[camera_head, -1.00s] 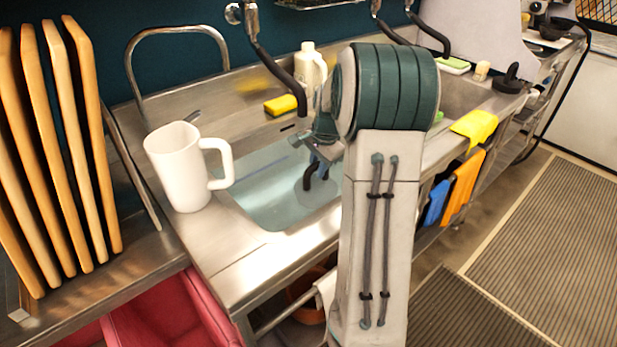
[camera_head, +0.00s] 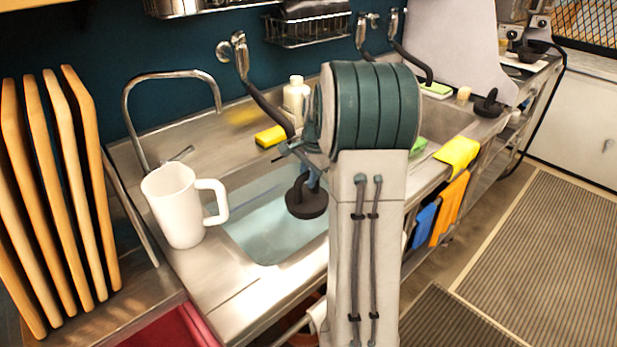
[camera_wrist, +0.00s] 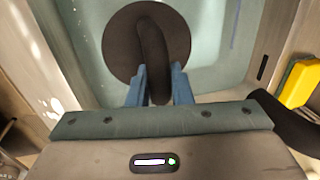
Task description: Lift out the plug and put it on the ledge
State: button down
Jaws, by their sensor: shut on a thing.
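The plug (camera_head: 306,203) is a dark round disc with a curved handle. It hangs in my gripper (camera_head: 308,176) above the water of the left basin (camera_head: 262,248). In the wrist view my gripper's blue fingers (camera_wrist: 160,88) are shut on the handle of the plug (camera_wrist: 125,45), with the disc beyond them. The steel ledge (camera_head: 215,140) runs behind the basin. A yellow sponge (camera_head: 270,136) and a white bottle (camera_head: 297,98) stand on it. My arm hides the basin's right part.
A black hose (camera_head: 268,110) hangs just behind my gripper. Wooden boards (camera_head: 60,200) stand at far left. Another black plunger-like object (camera_head: 489,104) sits beyond the right basin.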

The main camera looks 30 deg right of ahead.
jog(key=shift+r, duration=0.15)
notch_tip(320, 180, up, 8)
jog(key=p, duration=0.5)
jog(key=shift+p, duration=0.4)
jog(key=shift+f, duration=0.2)
